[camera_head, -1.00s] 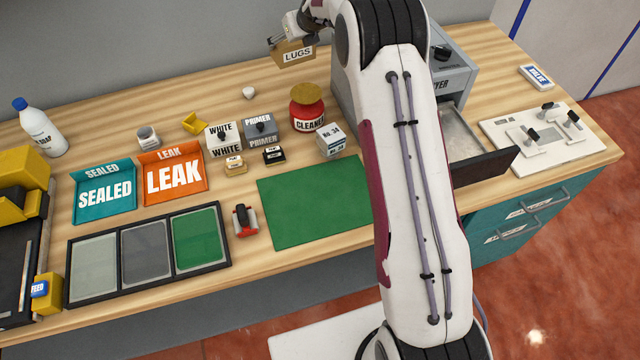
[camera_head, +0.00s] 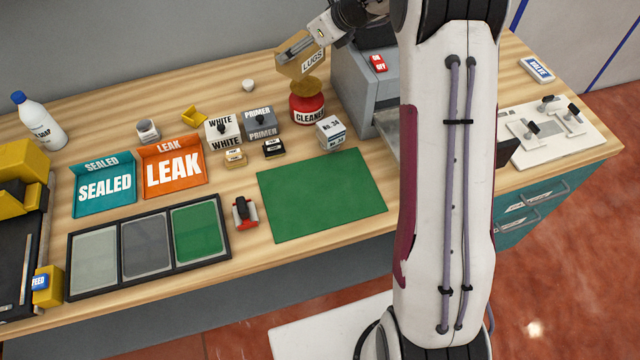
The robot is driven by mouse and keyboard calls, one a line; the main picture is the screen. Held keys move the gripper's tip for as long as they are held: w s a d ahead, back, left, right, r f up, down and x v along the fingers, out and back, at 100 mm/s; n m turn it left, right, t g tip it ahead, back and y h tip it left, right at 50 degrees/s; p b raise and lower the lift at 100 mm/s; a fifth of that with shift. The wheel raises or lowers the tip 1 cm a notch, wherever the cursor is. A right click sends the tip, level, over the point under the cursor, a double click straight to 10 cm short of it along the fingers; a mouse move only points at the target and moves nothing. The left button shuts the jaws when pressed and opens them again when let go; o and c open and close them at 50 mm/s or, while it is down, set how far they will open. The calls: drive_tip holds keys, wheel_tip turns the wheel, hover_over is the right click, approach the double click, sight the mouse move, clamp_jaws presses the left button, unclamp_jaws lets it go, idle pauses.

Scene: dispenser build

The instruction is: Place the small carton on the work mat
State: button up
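A small brown carton labelled LUGS (camera_head: 300,65) is held tilted in the air, in front of the grey wall and above the red cleaner jar. My gripper (camera_head: 298,43) appears shut on its upper part; one finger shows along the carton's top, the other is hidden. The green work mat (camera_head: 320,195) lies flat and bare on the bench, nearer the camera and below the carton. The carton is well clear of the mat.
The red cleaner jar (camera_head: 308,108) and a small white No. 34 box (camera_head: 330,132) stand behind the mat. A red-handled tool (camera_head: 244,212) lies by its left edge. A grey machine (camera_head: 360,85) stands right of the jar, partly behind my arm.

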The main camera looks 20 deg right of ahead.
drive_tip(key=s+a+f+n+g+y, duration=0.1)
drive_tip(key=s+a+f+n+g, duration=0.1)
drive_tip(key=s, duration=1.2)
drive_tip(key=s+a+f+n+g+y, duration=0.1)
drive_tip(key=s+a+n, duration=0.3)
drive_tip(key=s, duration=1)
drive_tip(key=shift+s+a+f+n+g+y, duration=0.35)
drive_tip(key=shift+a+g+y, duration=0.2)
drive_tip(key=shift+a, duration=0.6)
drive_tip(key=shift+f, duration=0.2)
drive_tip(key=shift+f, duration=2.8)
drive_tip(key=shift+f, duration=0.1)
drive_tip(key=shift+f, duration=2)
drive_tip(key=shift+f, duration=0.1)
